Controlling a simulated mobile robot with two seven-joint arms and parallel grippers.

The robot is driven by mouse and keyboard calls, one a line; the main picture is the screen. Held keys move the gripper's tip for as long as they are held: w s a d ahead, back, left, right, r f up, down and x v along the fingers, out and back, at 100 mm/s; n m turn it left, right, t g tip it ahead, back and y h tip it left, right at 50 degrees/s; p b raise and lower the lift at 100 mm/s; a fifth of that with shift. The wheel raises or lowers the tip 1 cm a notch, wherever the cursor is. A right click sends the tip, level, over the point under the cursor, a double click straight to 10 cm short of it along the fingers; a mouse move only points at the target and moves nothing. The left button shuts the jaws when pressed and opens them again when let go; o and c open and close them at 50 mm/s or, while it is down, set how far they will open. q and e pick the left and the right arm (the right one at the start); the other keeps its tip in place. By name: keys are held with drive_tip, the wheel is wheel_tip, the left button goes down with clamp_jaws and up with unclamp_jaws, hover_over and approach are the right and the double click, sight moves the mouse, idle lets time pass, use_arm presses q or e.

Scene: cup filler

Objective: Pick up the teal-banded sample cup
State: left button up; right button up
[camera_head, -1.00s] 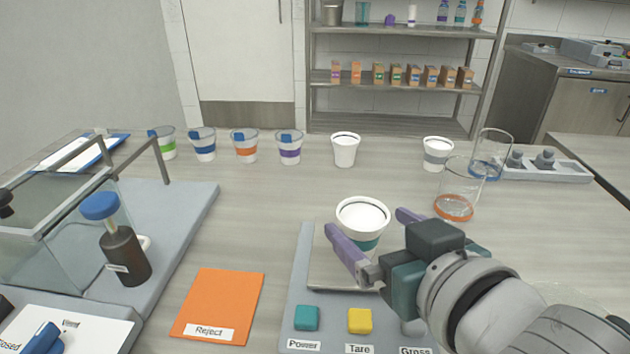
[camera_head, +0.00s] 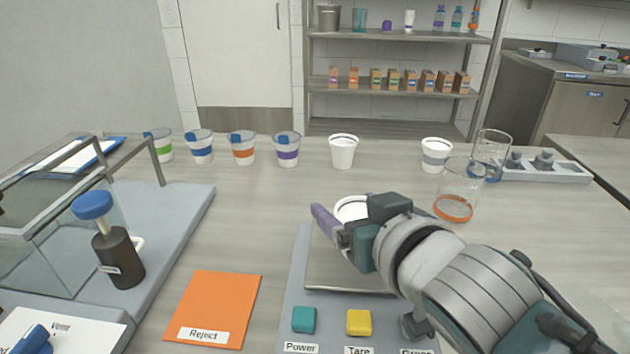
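The teal-banded sample cup (camera_head: 350,207) stands over the metal scale pan (camera_head: 330,277). Only part of its white rim shows. Its body and teal band are hidden behind my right gripper (camera_head: 346,216). One purple finger of that gripper lies along the left side of the cup. The other finger is hidden, so I cannot tell whether the fingers press on the cup. My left gripper is not in view.
Yellow (camera_head: 358,322) and teal (camera_head: 304,319) scale buttons sit in front of the pan. An orange Reject card (camera_head: 213,305) lies left. A white cup (camera_head: 343,152), a grey-banded cup (camera_head: 435,155) and an orange-based beaker (camera_head: 455,205) stand behind. A dark bottle (camera_head: 118,258) stands left.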

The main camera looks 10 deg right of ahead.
drive_tip(key=c, duration=1)
